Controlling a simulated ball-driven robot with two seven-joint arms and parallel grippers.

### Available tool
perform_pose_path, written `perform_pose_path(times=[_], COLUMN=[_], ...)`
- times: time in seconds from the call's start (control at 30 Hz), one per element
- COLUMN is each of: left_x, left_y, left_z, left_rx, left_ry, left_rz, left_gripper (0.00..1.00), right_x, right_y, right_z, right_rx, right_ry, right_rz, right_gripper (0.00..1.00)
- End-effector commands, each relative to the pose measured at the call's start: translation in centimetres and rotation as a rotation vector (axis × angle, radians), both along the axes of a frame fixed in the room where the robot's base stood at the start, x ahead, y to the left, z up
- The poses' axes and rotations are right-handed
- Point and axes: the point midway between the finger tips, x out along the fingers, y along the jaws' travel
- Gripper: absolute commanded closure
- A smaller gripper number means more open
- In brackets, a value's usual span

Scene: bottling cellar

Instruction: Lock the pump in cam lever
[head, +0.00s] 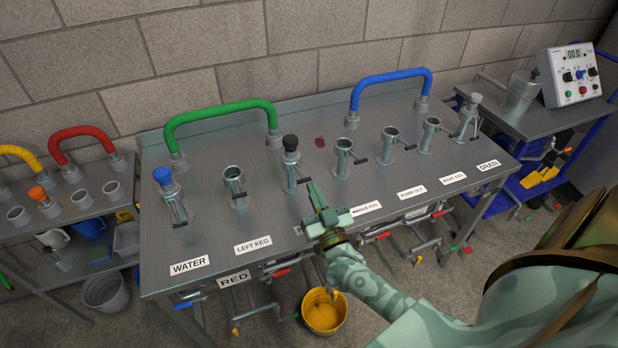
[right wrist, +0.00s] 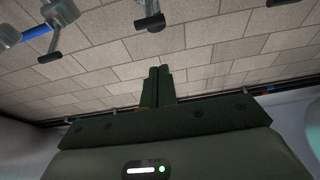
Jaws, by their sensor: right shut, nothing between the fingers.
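The third fitting from the left on the steel table (head: 215,225) is a metal port with a black-topped plug (head: 290,144) in it. Its label is mostly hidden by my right gripper, so I cannot read it as pump in. A cam lever with a black tip (head: 303,181) sticks out low at this fitting's right side. My right gripper (head: 315,190) is shut and empty, just in front of and right of that lever; whether they touch is unclear. In the right wrist view its closed fingers (right wrist: 160,84) point at the wall, with a black-tipped lever (right wrist: 150,22) above. My left gripper is out of view.
A blue-topped plug (head: 162,175) sits at WATER, and open ports stand at left keg (head: 234,180) and pump out (head: 390,140). Green (head: 222,110) and blue (head: 390,75) hose loops arch behind. A yellow bucket (head: 322,315) is on the floor.

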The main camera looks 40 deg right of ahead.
Motion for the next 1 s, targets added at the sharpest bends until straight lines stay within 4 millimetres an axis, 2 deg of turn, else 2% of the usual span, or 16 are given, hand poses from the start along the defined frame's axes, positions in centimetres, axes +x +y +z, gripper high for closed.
perform_pose_path(times=[0.13,0.27,0.3,0.37,0.57,0.77,1.0], left_x=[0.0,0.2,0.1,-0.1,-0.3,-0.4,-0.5], left_y=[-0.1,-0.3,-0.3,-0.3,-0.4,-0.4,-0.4], left_z=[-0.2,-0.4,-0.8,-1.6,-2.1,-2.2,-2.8], left_rx=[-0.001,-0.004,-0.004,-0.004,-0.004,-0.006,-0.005], left_ry=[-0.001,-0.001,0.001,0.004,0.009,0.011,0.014], left_rz=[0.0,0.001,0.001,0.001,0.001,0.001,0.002], left_gripper=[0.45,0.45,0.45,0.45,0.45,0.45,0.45], right_x=[-2.7,-4.1,-4.6,-5.0,-3.4,-1.5,3.2], right_y=[0.6,1.0,1.0,0.8,1.1,1.3,0.5], right_z=[-1.5,-2.2,-2.9,-2.6,0.6,0.6,1.6], right_rx=[0.002,0.002,0.011,0.012,-0.139,-0.173,-0.174], right_ry=[0.003,0.003,0.004,-0.008,0.081,0.123,0.122], right_rz=[-0.001,-0.001,-0.01,-0.033,-0.012,0.009,0.008], right_gripper=[1.0,1.0,1.0,1.0,1.0,1.0,1.0])
